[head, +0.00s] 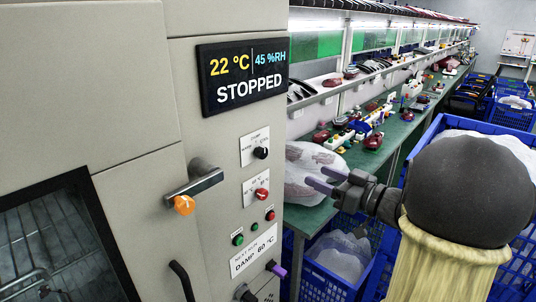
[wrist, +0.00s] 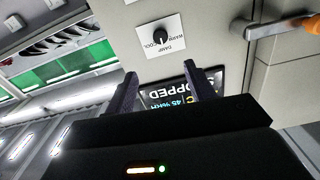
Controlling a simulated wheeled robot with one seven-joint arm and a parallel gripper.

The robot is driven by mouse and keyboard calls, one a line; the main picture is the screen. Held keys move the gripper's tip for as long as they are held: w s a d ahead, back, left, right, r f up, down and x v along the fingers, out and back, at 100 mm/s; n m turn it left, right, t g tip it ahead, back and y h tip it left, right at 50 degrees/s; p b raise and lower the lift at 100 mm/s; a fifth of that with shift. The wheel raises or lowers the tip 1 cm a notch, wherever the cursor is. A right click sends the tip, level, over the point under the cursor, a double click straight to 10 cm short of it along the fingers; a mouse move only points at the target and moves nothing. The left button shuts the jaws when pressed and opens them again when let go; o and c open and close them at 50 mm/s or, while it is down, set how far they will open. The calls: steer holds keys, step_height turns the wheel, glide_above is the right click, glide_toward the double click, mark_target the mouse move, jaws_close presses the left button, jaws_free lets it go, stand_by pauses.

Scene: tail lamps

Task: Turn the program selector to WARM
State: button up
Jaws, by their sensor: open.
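The program selector is a black knob (head: 261,152) on a white plate (head: 247,146) below the cabinet's display. In the wrist view the knob (wrist: 160,35) sits on its plate (wrist: 145,50), which is lettered DAMP, WARM and COOL; the picture is turned over. I cannot tell for certain which word its pointer marks. My gripper (head: 315,177) is open and empty, to the right of the panel and apart from it. In the wrist view its two fingers (wrist: 160,70) stand apart below the knob, with the display between them.
The display (head: 243,76) reads 22 °C, 45 %RH, STOPPED. Below the selector are a red knob (head: 262,193), several buttons and a label (head: 254,249) reading NEXT RUN DAMP 60 °C. A door handle (head: 193,187) with an orange end juts out left. A workbench and blue crates (head: 337,262) stand right.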

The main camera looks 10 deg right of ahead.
mark_target(265, 153)
steer(key=p+x, duration=0.4)
steer(key=x, duration=1.3)
steer(key=shift+a, duration=0.15)
steer(key=shift+w+f, duration=0.1)
steer(key=shift+w, duration=0.15)
steer(key=shift+s, duration=0.2)
steer(key=shift+w+a, duration=0.1)
steer(key=c, duration=1)
